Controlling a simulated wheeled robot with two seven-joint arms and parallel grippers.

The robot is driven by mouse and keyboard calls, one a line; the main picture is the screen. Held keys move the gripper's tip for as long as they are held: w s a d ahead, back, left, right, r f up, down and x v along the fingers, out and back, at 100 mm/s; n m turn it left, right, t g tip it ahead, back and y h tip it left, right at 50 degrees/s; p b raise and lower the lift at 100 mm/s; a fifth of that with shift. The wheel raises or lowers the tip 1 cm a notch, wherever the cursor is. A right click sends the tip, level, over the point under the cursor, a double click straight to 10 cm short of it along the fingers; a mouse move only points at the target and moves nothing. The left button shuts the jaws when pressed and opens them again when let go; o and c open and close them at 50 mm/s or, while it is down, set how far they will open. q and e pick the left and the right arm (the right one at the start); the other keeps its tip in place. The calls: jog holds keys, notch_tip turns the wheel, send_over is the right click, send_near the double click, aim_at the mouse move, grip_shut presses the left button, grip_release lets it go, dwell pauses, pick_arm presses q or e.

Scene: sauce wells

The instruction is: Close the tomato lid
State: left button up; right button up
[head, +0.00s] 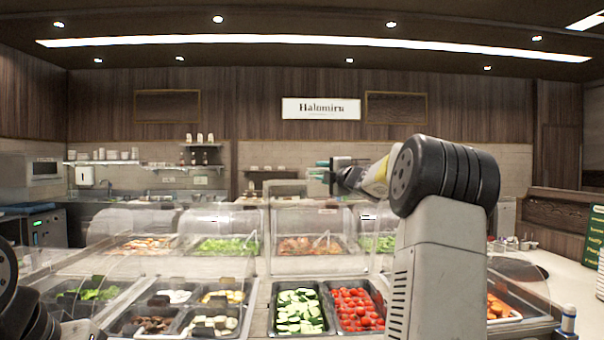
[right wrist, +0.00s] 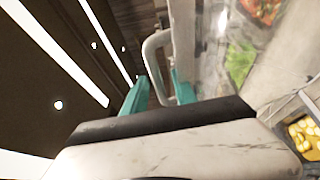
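Cherry tomatoes (head: 357,309) fill an uncovered well in the front row, right of a well of sliced cucumber. A clear lid panel (head: 320,222) stands raised behind these wells; I cannot tell for sure that it is the tomato lid. My right gripper (head: 320,169) is above the counter, with its teal fingers apart and pointing left. In the right wrist view, a pale looped handle (right wrist: 152,52) lies at the teal fingertips (right wrist: 158,85), its lower end seeming to run between them. Contact cannot be made out. My left gripper is out of view.
A cucumber well (head: 299,308) is open beside the tomatoes. Wells of mushrooms and other foods sit at the left under clear covers. More covered salad wells (head: 222,246) stand behind. My right arm hides part of the counter right of the tomatoes.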

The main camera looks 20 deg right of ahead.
grip_shut()
dwell(1.5)
